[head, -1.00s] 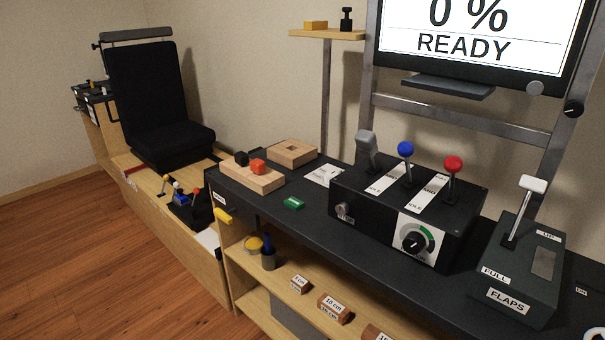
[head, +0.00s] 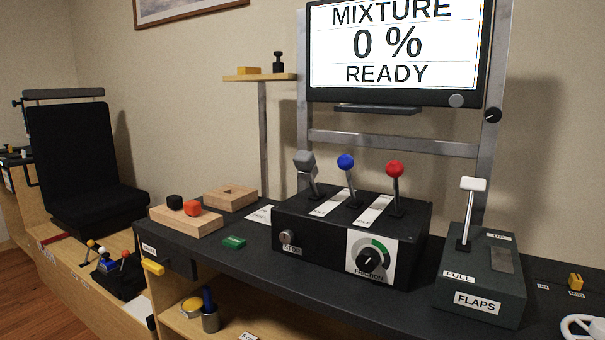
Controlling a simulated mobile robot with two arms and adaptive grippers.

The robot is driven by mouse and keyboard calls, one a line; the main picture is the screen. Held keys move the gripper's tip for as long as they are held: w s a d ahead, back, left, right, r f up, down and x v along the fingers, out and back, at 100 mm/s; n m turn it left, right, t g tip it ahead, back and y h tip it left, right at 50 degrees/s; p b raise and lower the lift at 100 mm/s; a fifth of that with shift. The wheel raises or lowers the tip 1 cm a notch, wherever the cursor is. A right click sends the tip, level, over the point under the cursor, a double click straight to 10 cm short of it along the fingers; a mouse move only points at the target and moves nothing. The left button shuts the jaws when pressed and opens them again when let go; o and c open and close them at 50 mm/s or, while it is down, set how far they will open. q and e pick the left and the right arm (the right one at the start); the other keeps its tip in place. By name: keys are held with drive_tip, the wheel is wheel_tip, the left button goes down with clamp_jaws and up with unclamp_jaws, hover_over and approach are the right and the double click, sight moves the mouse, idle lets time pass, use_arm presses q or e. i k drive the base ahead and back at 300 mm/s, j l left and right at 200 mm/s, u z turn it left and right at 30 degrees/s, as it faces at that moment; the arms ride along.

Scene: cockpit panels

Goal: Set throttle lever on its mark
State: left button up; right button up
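A black lever box (head: 345,240) stands on the dark bench and carries three levers. The lever with the grey block-shaped knob (head: 305,162) is on the left, the blue-knobbed lever (head: 346,163) in the middle and the red-knobbed lever (head: 395,170) on the right. All three stand roughly upright. Nothing names the throttle lever legibly. The screen (head: 398,45) reads "MIXTURE 0 % READY". Neither of my grippers is in view.
A flaps box (head: 480,280) with a white-handled lever stands to the right. Wooden blocks (head: 187,222) and a green piece (head: 234,242) lie to the left on the bench. A round dial (head: 371,260) is on the lever box's front. A black seat (head: 85,165) stands far left.

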sight(309, 176)
drive_tip(key=i+j, duration=0.1)
drive_tip(key=j, duration=0.25)
drive_tip(key=i+j, duration=0.15)
drive_tip(key=j, duration=0.2)
drive_tip(key=i+j, duration=0.1)
drive_tip(key=j, duration=0.25)
drive_tip(key=i+j, duration=0.1)
drive_tip(key=j, duration=0.3)
drive_tip(key=i+j, duration=0.15)
drive_tip(key=j, duration=0.2)
drive_tip(key=u, duration=0.05)
